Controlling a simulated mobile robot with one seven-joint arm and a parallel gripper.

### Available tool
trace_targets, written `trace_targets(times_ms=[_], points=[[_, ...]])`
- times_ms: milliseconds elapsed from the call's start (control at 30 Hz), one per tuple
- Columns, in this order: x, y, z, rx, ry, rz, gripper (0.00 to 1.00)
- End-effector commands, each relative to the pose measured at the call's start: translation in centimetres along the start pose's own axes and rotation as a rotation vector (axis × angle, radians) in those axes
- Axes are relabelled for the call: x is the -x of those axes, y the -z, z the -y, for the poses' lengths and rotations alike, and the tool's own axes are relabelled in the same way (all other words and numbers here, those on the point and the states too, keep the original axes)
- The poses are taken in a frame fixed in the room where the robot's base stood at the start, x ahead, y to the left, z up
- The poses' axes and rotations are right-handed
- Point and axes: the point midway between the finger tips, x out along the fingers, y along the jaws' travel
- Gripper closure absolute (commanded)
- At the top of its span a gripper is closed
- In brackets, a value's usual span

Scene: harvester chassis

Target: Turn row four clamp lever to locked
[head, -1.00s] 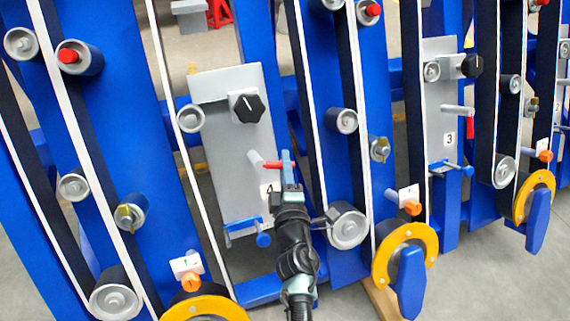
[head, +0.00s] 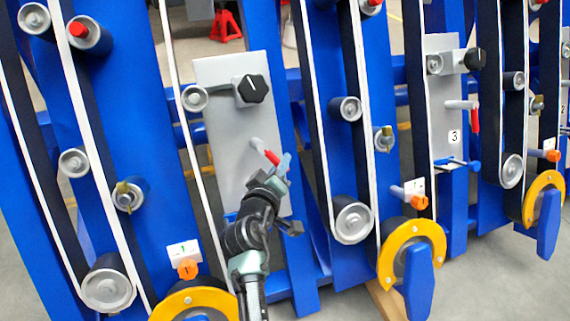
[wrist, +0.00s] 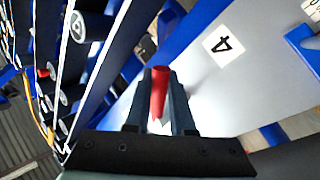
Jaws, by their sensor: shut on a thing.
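The row four clamp lever (head: 271,157) is a grey stub with a red handle on the grey row four panel (head: 222,88). The handle slants down to the right in the head view. My gripper (head: 281,168) is at the handle's outer end. In the wrist view my gripper (wrist: 158,95) is shut on the red handle (wrist: 158,92), which lies between its two dark fingers. The white "4" label (wrist: 223,45) shows beside it there; in the head view my gripper and arm hide it. The blue lever low on this panel is mostly hidden by my arm.
A black knob (head: 252,89) sits above the lever. A roller (head: 352,222) and belt stand right of my wrist. The row three lever (head: 474,117) has its red handle hanging down. A yellow ring with a blue handle (head: 418,281) is at lower right.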

Motion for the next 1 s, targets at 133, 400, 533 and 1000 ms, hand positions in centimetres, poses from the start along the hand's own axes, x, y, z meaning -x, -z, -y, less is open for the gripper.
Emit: trace_targets(times_ms=[133, 400, 533, 1000], points=[[0.5, 0.2, 0.6, -0.113, 0.018, 0.078, 1.00], [1.2, 0.6, 1.6, -0.306, 0.045, 0.209, 1.00], [1.5, 0.7, 1.9, -0.380, 0.054, 0.260, 1.00], [1.9, 0.9, 2.6, -0.513, 0.071, 0.350, 1.00]])
